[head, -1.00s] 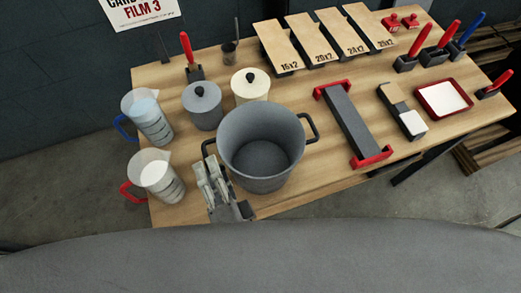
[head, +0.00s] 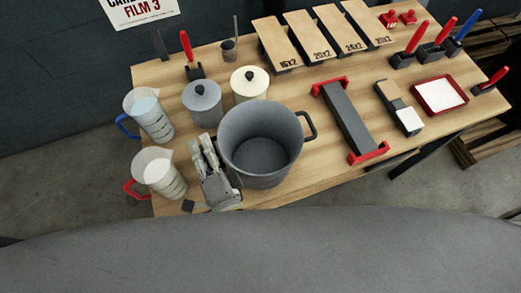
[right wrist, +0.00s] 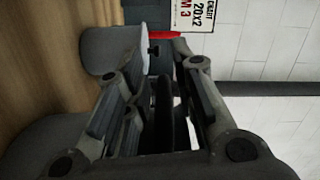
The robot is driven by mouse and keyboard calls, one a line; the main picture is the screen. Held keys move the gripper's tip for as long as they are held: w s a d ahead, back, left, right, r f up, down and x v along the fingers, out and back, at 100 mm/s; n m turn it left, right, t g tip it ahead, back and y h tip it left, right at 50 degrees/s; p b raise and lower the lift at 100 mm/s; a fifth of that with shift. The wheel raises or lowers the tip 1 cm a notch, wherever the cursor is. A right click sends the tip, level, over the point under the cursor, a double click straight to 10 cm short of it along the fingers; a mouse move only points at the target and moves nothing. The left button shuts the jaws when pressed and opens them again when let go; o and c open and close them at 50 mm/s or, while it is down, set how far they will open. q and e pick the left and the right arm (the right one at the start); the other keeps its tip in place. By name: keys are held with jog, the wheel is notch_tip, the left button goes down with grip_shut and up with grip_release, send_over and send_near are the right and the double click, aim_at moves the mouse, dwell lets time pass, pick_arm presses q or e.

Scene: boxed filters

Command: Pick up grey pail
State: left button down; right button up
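The grey pail (head: 262,140) is a large open pot standing upright near the front of the wooden table. Its right black handle (head: 308,126) shows in the head view; the left handle is hidden behind my right gripper. My right gripper (head: 205,150) is at the pail's left side. In the right wrist view my right gripper (right wrist: 160,65) has its fingers apart, with a dark bar, seemingly the handle, between them; I cannot tell whether they touch it. My left gripper is not in view.
A grey lidded pot (head: 202,105) and a cream one (head: 249,84) stand behind the pail. Jugs with a blue handle (head: 150,118) and a red handle (head: 160,175) stand left. A red-ended dark tray (head: 348,120) lies right.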

grip_shut()
jog(key=shift+r, duration=0.1)
dwell(0.3)
